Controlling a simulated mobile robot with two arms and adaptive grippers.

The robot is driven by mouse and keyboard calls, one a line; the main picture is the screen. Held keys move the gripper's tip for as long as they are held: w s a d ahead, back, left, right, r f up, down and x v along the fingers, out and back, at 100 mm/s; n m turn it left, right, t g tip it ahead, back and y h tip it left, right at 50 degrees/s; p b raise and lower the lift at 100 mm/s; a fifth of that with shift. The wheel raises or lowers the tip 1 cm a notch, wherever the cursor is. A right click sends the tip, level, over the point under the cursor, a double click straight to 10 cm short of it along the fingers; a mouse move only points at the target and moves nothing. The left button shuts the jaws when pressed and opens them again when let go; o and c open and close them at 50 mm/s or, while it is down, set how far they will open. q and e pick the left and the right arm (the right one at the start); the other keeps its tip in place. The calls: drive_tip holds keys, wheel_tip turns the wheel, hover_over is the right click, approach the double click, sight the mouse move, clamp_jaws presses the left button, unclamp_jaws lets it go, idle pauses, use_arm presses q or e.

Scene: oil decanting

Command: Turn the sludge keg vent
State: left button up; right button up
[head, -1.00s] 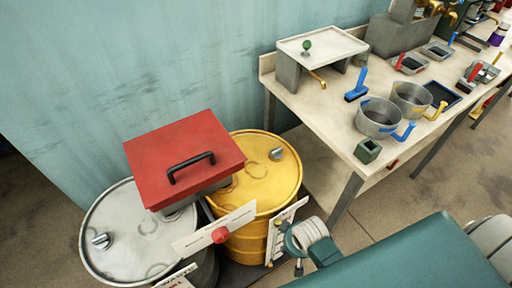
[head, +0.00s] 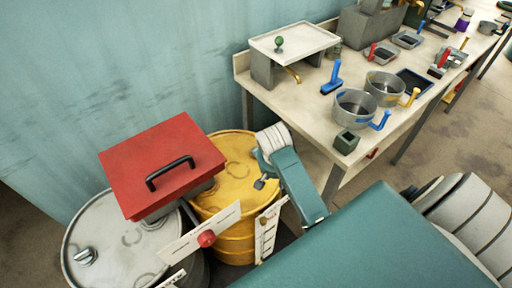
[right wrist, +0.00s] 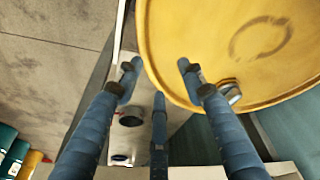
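The yellow keg (head: 229,178) stands against the wall beside the bench; it also shows in the right wrist view (right wrist: 215,40). Its silver vent (right wrist: 231,92) shows near the lid's rim in the right wrist view, just right of my right finger; in the head view my gripper hides it. A grey keg (head: 120,240) stands to the left with its own silver vent (head: 86,256). I cannot read which keg is the sludge one. My right gripper (head: 262,182) is over the yellow lid's right part. In the right wrist view its fingers (right wrist: 158,72) are spread and empty. My left gripper is out of view.
A red box with a black handle (head: 160,165) rests across both kegs. A white strip with a red knob (head: 206,238) and a white label plate (head: 267,232) stand in front. The bench (head: 300,105) to the right holds pots and trays.

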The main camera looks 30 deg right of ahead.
sight(257, 147)
drive_tip(key=w+d+r+m+g+y, duration=0.1)
drive_tip(key=w+r+m, duration=0.4)
drive_tip(key=w, duration=0.2)
drive_tip(key=w+d+r+m+g+y, duration=0.1)
drive_tip(key=w+r+m+y, duration=0.1)
drive_tip(key=w+r+m, duration=0.45)
drive_tip(key=f, duration=0.4)
drive_tip(key=f+n, duration=0.1)
drive_tip(key=f, duration=0.3)
drive_tip(key=w+f+n, duration=0.1)
drive_tip(key=f, duration=0.3)
drive_tip(key=shift+f, duration=0.3)
clamp_jaws()
